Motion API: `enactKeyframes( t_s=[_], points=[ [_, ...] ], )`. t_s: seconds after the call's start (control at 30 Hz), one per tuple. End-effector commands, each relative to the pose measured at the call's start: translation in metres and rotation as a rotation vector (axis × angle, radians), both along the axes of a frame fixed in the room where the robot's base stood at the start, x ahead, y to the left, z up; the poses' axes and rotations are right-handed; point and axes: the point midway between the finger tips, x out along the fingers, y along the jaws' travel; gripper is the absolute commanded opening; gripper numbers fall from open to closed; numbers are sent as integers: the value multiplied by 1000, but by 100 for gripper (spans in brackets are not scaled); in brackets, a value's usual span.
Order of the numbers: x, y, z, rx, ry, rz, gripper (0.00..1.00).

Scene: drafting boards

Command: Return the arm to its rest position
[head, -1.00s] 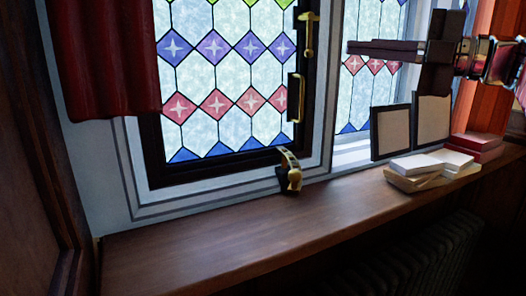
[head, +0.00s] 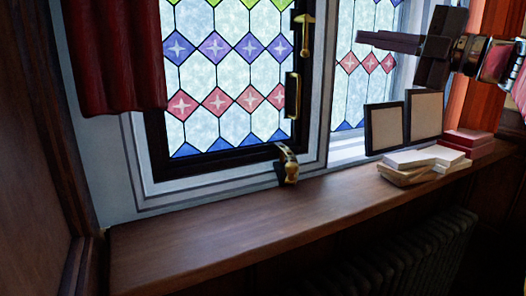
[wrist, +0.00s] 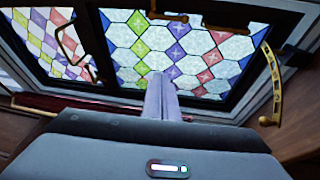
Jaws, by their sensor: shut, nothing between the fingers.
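My gripper (head: 364,38) is at the upper right of the head view, raised in front of the right-hand window pane. Its dark fingers point left, well above the sill, and touch nothing I can see. In the wrist view the two fingers (wrist: 161,88) lie together in the middle with nothing between them. Beyond them is the leaded window (wrist: 185,45) with coloured diamonds.
Below the gripper, two dark picture frames (head: 385,128) stand on the wooden sill (head: 215,232) beside stacked pale books (head: 412,160) and red boxes (head: 467,140). A brass window stay (head: 288,168) sits at the window's bottom edge. A red curtain (head: 115,60) hangs left. The sill's left part is bare.

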Motion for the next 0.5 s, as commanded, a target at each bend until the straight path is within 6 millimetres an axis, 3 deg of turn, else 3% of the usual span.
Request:
enactKeyframes(
  t_s=[0.17,0.5],
  points=[
    [22,-25,6,82,-20,-113,0],
    [61,-115,1,359,-19,-472,0]
  ],
)
